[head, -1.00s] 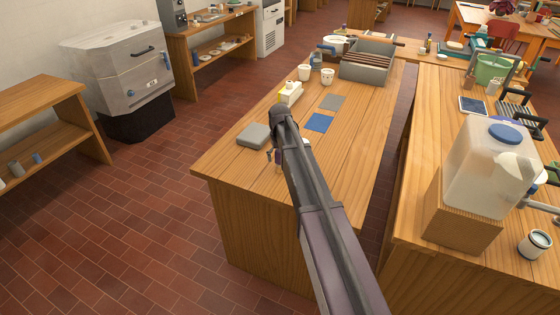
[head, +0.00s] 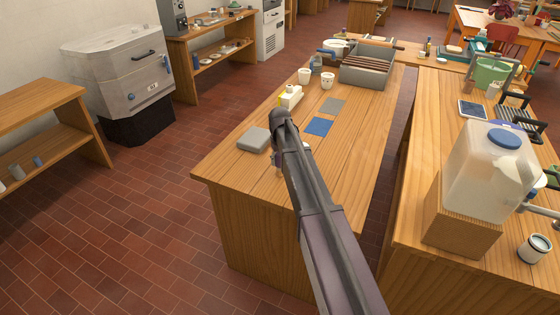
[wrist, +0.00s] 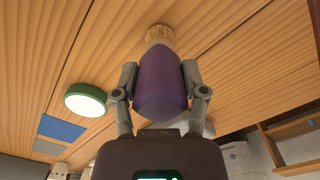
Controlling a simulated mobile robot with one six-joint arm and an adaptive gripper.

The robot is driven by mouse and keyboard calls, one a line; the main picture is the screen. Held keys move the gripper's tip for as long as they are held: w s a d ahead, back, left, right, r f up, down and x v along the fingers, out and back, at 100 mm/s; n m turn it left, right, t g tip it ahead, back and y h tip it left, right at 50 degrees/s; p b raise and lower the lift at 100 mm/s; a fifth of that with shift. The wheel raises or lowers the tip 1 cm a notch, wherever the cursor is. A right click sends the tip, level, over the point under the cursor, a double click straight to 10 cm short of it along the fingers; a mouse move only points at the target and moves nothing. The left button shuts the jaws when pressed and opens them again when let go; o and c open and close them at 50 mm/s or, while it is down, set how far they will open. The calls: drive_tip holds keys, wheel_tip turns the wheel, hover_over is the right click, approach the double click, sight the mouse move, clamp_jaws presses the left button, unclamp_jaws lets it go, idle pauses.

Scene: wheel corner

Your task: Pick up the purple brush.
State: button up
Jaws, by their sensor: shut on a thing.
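The purple brush (wrist: 162,92) shows in the wrist view, a thick purple handle with a tan bristle end pointing to the top of the picture. My gripper (wrist: 160,88) is shut on its handle, one finger on each side. The bristle end lies against or close over the wooden table top; I cannot tell whether it touches.
A round green-rimmed thing (wrist: 86,100) is left of the brush in the wrist view. On the table (head: 235,185) are a grey box (head: 254,140), a blue sheet (head: 319,126), a grey sheet (head: 333,106) and two cups. The table's front is clear.

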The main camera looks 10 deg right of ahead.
drive_tip(key=shift+r+p, duration=1.3)
drive_tip(key=shift+r, duration=0.15)
drive_tip(key=s+d, duration=0.3)
drive_tip(key=s, duration=0.4)
drive_tip(key=s+d+r+p, duration=0.1)
drive_tip(key=s+d, duration=0.2)
drive_tip(key=s, duration=0.4)
drive_tip(key=shift+s+d+r+p, duration=0.25)
drive_tip(key=shift+s+r+p, duration=0.05)
drive_tip(key=shift+s, duration=0.05)
drive_tip(key=shift+s, duration=0.1)
